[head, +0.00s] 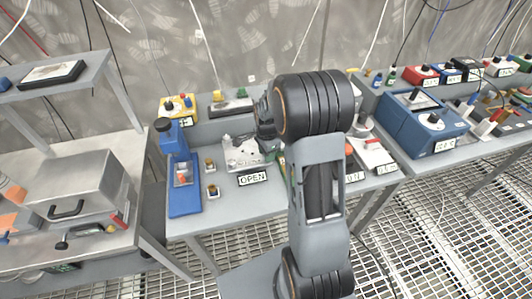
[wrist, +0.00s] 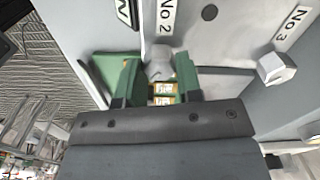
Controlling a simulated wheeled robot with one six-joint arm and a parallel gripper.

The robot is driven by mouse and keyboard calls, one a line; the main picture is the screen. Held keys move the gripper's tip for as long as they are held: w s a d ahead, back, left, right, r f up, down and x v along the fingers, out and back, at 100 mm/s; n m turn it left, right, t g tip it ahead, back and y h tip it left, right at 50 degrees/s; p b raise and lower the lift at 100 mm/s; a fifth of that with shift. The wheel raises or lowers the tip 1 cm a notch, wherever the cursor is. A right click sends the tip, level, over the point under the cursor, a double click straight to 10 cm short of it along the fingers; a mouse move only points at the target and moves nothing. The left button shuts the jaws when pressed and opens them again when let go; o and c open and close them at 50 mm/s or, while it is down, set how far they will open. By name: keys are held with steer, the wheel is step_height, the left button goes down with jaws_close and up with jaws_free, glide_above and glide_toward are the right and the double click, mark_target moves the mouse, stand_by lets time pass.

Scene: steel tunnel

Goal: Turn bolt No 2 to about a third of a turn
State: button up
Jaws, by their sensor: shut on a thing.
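Bolt No 2 (wrist: 159,60) is a pale grey bolt head under a "No 2" label in the wrist view. My gripper (wrist: 157,76) has its green-padded fingers on either side of the bolt and is shut on it. The lower part of the bolt between the fingers is partly hidden. Bolt No 3 (wrist: 276,68), a pale hex head, stands free to the right beneath its "No 3" label. In the head view my arm hides the bolts and most of the gripper.
In the head view, a blue device (head: 184,190) and an OPEN sign (head: 252,179) stand left of my arm. Blue boxes (head: 425,125) stand on the right bench. Grating floor shows at lower right.

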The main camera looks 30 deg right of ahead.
steer(key=o, duration=0.9)
steer(key=shift+o, duration=0.2)
steer(key=shift+r, duration=0.1)
step_height(320, 180, up, 14)
stand_by(0.4)
steer(key=s+a+n+t, duration=0.2)
steer(key=s+a+n, duration=0.3)
steer(key=s+n, duration=0.3)
steer(key=s+a+n+t, duration=0.1)
steer(key=s+a+n, duration=0.4)
steer(key=s+n, duration=0.3)
steer(key=shift+s+r+n+t, duration=0.2)
steer(key=shift+n+t, duration=0.2)
steer(key=shift+n, duration=0.5)
